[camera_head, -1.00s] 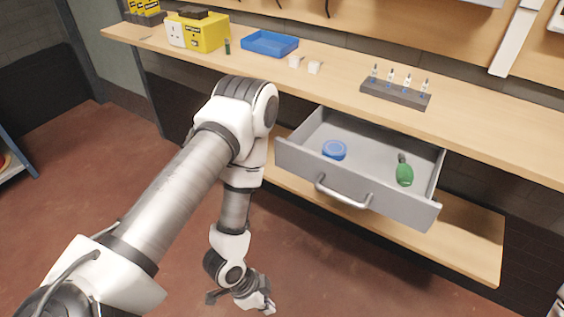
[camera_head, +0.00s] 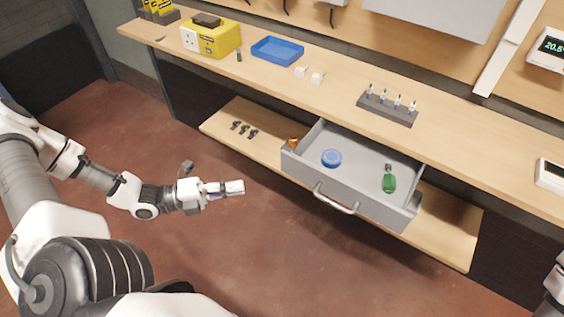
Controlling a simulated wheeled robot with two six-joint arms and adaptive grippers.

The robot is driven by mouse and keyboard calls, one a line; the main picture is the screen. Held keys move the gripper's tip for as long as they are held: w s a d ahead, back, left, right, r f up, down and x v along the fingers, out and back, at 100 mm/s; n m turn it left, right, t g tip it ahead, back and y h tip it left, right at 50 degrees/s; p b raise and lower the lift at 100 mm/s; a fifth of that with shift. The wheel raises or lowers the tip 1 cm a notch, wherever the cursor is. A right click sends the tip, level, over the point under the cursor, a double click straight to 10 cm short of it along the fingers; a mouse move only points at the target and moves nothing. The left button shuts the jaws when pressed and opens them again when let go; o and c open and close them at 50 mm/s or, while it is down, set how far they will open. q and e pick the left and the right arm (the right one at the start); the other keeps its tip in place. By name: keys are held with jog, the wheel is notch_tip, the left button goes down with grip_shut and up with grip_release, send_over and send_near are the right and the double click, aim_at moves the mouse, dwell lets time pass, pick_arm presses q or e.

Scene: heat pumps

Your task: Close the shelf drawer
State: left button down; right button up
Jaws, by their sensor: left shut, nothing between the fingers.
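The grey shelf drawer (camera_head: 358,191) hangs under the wooden worktop and is pulled well out. Its curved metal handle (camera_head: 334,200) is on the front face. Inside lie a blue round item (camera_head: 331,158) and a green bottle-like item (camera_head: 389,181). My left gripper (camera_head: 238,187) is shut and empty, left of the drawer front and apart from it, over the red floor. Part of my right arm (camera_head: 556,284) shows at the lower right edge; its gripper is out of view.
The worktop (camera_head: 335,95) holds a yellow box (camera_head: 211,39), a blue tray (camera_head: 277,50) and a dark rack (camera_head: 387,108). The lower wooden shelf (camera_head: 222,122) bears several small dark parts (camera_head: 243,130). Open floor lies in front of the drawer.

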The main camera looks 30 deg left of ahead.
aim_at(317, 128)
pick_arm(q)
jog(key=b+x, duration=0.3)
jog(key=x, duration=0.1)
jog(key=w+a+b+x, duration=0.1)
jog(key=b+x, duration=0.1)
jog(key=x, duration=0.1)
jog(key=b+x, duration=0.3)
jog(key=x, duration=0.1)
jog(key=shift+w+f+b, duration=0.3)
jog(key=shift+w+f, duration=0.05)
jog(key=shift+w, duration=0.1)
jog(key=shift+w+r, duration=0.15)
jog(key=shift+w, duration=0.4)
jog(key=shift+w+b, duration=0.45)
jog(key=w+b, duration=0.3)
jog(key=w, duration=0.2)
jog(key=w+b, duration=0.2)
jog(key=shift+w+d+f+b, duration=0.15)
jog(key=shift+w+f+b, duration=0.15)
jog(key=shift+w+f, duration=0.1)
jog(key=w+b, duration=0.1)
jog(key=w, duration=0.2)
jog(key=w+b, duration=0.1)
jog(key=w, duration=0.2)
jog(key=w+b, duration=0.2)
jog(key=w, duration=0.1)
jog(key=shift+d+r, duration=0.15)
jog(key=shift+r, duration=0.15)
jog(key=shift+w, duration=0.25)
jog(key=shift+r, duration=0.35)
